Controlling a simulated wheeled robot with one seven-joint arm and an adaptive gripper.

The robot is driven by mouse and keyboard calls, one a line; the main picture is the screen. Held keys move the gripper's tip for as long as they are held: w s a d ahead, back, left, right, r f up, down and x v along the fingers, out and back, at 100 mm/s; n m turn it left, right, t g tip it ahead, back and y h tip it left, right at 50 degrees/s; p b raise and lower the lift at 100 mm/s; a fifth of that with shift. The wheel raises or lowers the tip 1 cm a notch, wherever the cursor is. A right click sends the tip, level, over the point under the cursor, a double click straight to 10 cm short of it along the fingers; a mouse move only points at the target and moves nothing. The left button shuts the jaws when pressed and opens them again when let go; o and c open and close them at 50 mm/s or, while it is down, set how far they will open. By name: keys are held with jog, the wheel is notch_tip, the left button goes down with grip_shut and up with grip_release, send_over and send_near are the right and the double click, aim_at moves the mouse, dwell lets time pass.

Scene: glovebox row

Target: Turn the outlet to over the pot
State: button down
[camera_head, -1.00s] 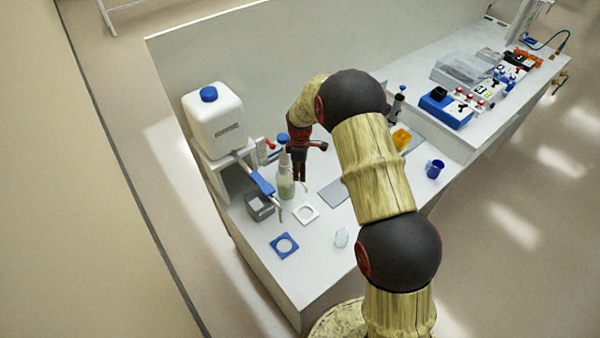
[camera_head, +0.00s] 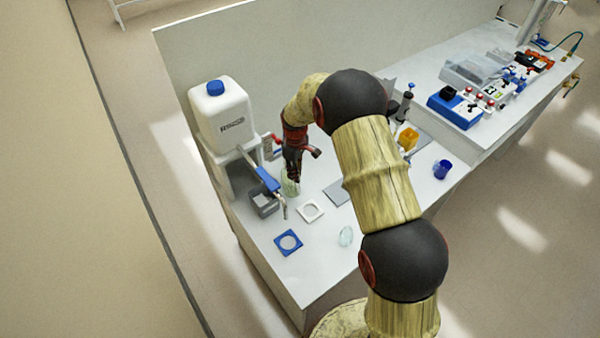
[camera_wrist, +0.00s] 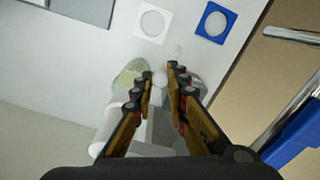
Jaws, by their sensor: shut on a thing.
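My gripper (camera_head: 293,180) reaches down at the bottle with pale green liquid (camera_head: 290,187), in front of its upper part. In the wrist view my two fingers (camera_wrist: 165,72) are close together around a small pale piece (camera_wrist: 159,78), which looks like the outlet; the contact itself is mostly hidden. The bottle also shows in the wrist view (camera_wrist: 130,75), just left of the fingertips. A grey square pot (camera_head: 264,202) stands left of the bottle in the head view. I cannot tell whether the outlet lies over a pot.
A white canister (camera_head: 222,115) with a blue-handled spout (camera_head: 268,179) stands close on the left. A white ring plate (camera_head: 310,211), a blue ring plate (camera_head: 288,243) and a clear glass dish (camera_head: 346,236) lie in front. A blue cup (camera_head: 442,169) stands right.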

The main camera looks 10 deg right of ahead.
jog(key=c, duration=1.7)
grip_release()
jog(key=shift+c, duration=0.2)
notch_tip(320, 180, up, 12)
